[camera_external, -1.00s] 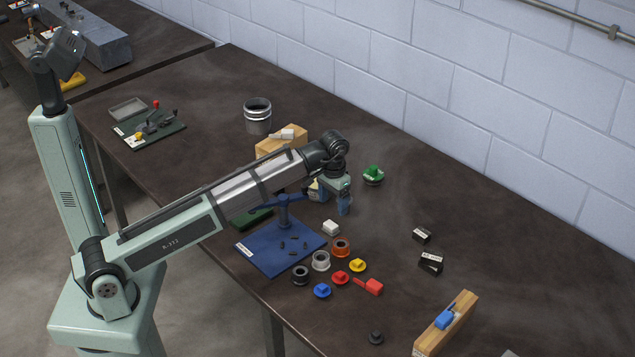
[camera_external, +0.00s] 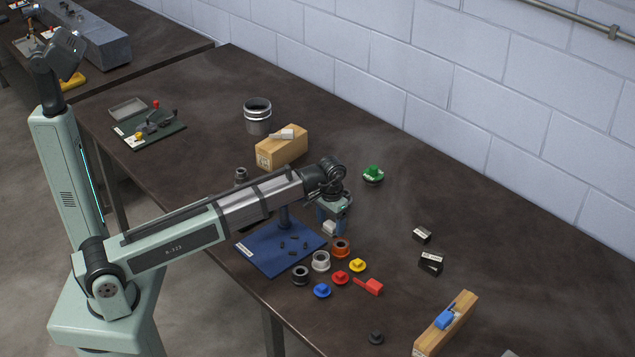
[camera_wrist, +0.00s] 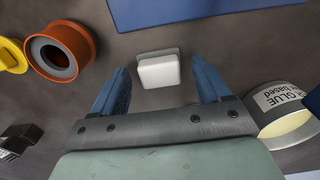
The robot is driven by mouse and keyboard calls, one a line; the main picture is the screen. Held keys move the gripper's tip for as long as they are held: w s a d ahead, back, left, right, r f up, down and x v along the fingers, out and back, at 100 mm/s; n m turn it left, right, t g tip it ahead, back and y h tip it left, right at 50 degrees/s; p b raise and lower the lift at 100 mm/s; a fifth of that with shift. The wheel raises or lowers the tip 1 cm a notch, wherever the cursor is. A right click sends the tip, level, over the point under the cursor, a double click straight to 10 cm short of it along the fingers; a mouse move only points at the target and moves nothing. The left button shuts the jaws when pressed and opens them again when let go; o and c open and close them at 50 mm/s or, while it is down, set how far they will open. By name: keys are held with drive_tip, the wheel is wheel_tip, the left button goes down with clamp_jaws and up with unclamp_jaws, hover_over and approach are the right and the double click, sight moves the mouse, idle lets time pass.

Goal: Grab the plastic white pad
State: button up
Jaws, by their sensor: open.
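The white pad (camera_wrist: 160,70) is a small rounded block lying on the dark table. In the wrist view it sits between and slightly beyond the fingertips. In the external view the white pad (camera_external: 330,229) shows directly under my gripper, partly covered by the fingers. My gripper (camera_wrist: 161,82) has two blue fingers, open and spread wider than the pad, with nothing held. In the external view my gripper (camera_external: 330,222) points down close over the pad. I cannot tell whether the fingers touch the table.
An orange ring (camera_wrist: 62,50) lies left of the fingers in the wrist view, and a glue roll (camera_wrist: 285,112) lies close at right. The blue board (camera_external: 262,254) is nearby. Several coloured knobs, including a yellow one (camera_external: 358,265), sit in front.

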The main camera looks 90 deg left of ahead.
drive_tip(key=shift+f, duration=0.1)
drive_tip(key=shift+c, duration=0.2)
drive_tip(key=c, duration=1.1)
